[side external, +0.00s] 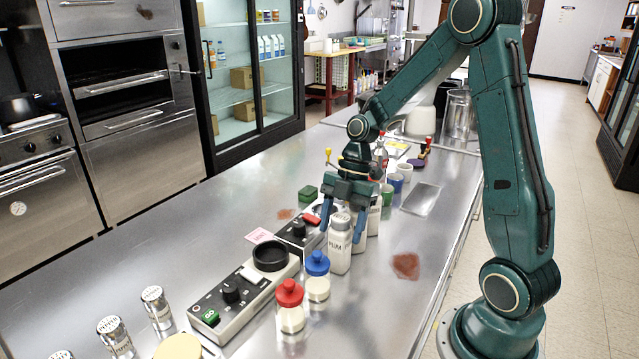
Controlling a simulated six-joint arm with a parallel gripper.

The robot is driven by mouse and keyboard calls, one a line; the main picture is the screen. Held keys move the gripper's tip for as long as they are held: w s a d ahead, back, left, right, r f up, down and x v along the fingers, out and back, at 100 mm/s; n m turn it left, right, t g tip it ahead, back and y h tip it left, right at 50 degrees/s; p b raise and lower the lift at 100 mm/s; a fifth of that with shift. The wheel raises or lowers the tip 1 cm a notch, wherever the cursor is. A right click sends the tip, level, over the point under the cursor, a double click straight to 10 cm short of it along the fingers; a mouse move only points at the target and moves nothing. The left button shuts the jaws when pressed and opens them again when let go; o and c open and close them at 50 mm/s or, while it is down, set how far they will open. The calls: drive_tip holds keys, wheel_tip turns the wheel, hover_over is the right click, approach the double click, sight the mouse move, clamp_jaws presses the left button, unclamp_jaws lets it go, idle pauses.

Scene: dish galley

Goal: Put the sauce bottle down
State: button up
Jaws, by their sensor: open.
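My gripper (342,222) points down over the steel counter, its fingers open around or just behind a group of pale bottles with grey lids. The front one of these, a labelled bottle (340,246), stands upright and partly covers the fingers; I cannot tell if they touch it. I cannot tell for sure which container is the sauce bottle. A red-capped bottle (290,310) and a blue-capped bottle (317,280) stand upright nearer the camera, apart from the gripper. Another bottle with a red top (380,150) stands behind the gripper, partly hidden by it.
A long grey device with a black ring (270,256) lies left of the bottles. Several shakers (157,307) stand at the front left. Cups (396,181) and a flat tray (421,198) are beyond the gripper. The counter (180,240) is clear at left; a brown stain (405,266) lies right.

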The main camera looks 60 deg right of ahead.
drive_tip(key=v, duration=1)
drive_tip(key=shift+d+r, duration=0.2)
drive_tip(key=shift+r, duration=0.15)
drive_tip(key=s+a+r+m+t+h, duration=0.25)
drive_tip(key=s+a+r+m, duration=0.25)
drive_tip(key=a+m, duration=0.35)
drive_tip(key=s+a+m+t+h, duration=0.2)
drive_tip(key=s+a+m+t, duration=0.1)
drive_tip(key=s+m, duration=0.6)
drive_tip(key=shift+s+r, duration=0.25)
drive_tip(key=shift+s, duration=0.3)
drive_tip(key=shift+m, duration=0.25)
idle(0.6)
